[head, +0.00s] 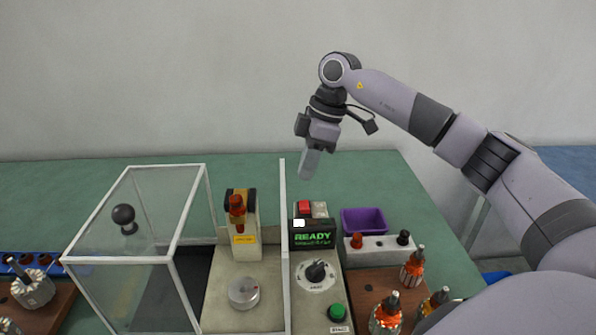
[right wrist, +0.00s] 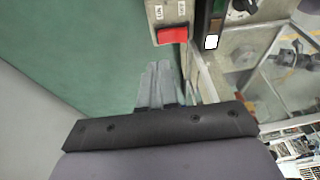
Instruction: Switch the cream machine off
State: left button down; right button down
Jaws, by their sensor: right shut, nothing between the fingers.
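The cream machine (head: 230,284) stands at the middle of the table, with a dark panel reading READY (head: 313,239) in green. A red rocker switch (head: 305,207) sits at the back of the machine; it also shows in the right wrist view (right wrist: 172,35), on a cream box with small labels. A white square (head: 299,223) near it looks lit. My right gripper (head: 309,165) is shut and empty, pointing down above and behind the switch. In the right wrist view its fingertips (right wrist: 158,72) are close to the red switch, apparently apart from it. My left gripper is out of view.
A clear guard box (head: 140,220) with a black knob stands at the left. A purple bin (head: 364,222), a pale block with red and black knobs (head: 380,248) and several copper-wound armatures (head: 412,267) are at the right. The green table behind the machine is clear.

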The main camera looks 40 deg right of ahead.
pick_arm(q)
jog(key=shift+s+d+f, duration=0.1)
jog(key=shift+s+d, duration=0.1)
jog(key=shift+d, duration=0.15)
pick_arm(e)
jog(key=v, duration=0.9)
jog(key=shift+w+d, duration=0.2)
jog(key=shift+d, duration=0.05)
jog(key=shift+f, duration=0.1)
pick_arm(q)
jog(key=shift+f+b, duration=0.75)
pick_arm(e)
jog(key=shift+s+a+r+g+y, duration=0.1)
jog(key=shift+s+r+g+y, duration=0.2)
jog(key=shift+s, duration=0.35)
jog(key=shift+f, duration=0.15)
send_near(305, 208)
jog(key=x, duration=0.3)
jog(key=b+x, duration=0.1)
jog(key=x, duration=0.1)
jog(key=shift+w, duration=0.3)
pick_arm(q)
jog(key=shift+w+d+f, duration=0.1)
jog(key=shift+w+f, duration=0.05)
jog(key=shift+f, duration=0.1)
pick_arm(e)
jog(key=shift+s+a+f, duration=0.2)
jog(key=shift+f, duration=0.4)
